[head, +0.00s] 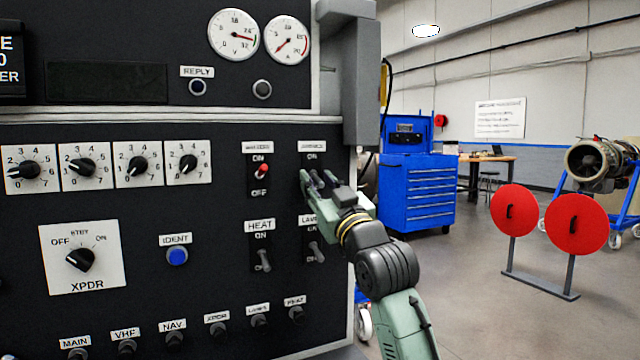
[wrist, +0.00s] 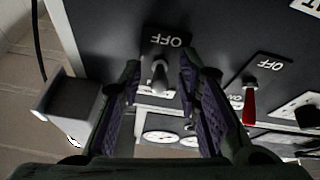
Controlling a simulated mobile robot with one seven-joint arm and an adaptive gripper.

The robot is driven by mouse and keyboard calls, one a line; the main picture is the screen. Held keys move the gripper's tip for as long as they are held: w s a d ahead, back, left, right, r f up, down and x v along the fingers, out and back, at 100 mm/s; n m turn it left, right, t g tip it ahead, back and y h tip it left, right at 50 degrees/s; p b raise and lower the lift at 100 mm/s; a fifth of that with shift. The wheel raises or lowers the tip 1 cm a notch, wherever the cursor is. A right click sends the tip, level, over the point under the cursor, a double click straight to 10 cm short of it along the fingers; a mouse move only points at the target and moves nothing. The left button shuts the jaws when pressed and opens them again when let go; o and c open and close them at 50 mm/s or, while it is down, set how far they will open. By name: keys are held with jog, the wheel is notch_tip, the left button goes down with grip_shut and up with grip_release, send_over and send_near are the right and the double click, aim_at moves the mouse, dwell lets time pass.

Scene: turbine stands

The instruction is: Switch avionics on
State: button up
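The avionics switch is a grey toggle on a black plate in the right column of the panel; its blurred label (head: 312,146) and the ON mark show above my gripper (head: 318,182) in the head view. My gripper hides the lever there. In the wrist view the grey lever (wrist: 158,76) stands between the two spread, purple-padded fingers of my gripper (wrist: 160,82), below an upside-down OFF mark. The fingers show gaps on both sides of the lever. I cannot tell for sure which way the lever points.
A red-tipped switch (head: 263,170) sits just left, close to one finger. The HEAT switch (head: 264,260) and a lamp switch (head: 315,250) are below. A grey housing (head: 361,80) juts out above right. A blue tool cabinet (head: 430,192) and red discs (head: 515,211) stand farther right.

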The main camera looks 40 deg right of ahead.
aim_at(319, 179)
grip_shut()
jog(key=shift+r, duration=0.15)
dwell(0.4)
jog(key=r+g+p, duration=0.1)
jog(key=p, duration=0.1)
jog(key=g+p, duration=0.2)
jog(key=p, duration=0.1)
jog(key=shift+s+a+r+y+p, duration=0.1)
jog(key=shift+r+y+p, duration=0.25)
jog(key=shift+r+y, duration=0.05)
jog(key=g+p, duration=0.1)
jog(key=p, duration=0.1)
jog(key=r+g+p, duration=0.1)
jog(key=p, duration=0.1)
jog(key=shift+y+p, duration=0.3)
jog(key=shift+p, duration=0.05)
jog(key=g+p, duration=0.2)
jog(key=p, duration=0.1)
jog(key=shift+r+g, duration=0.2)
jog(key=shift+g, duration=0.1)
jog(key=shift+g+y+p, duration=0.4)
jog(key=shift+g+p, duration=0.25)
jog(key=shift+g, duration=0.15)
jog(key=shift+f, duration=0.15)
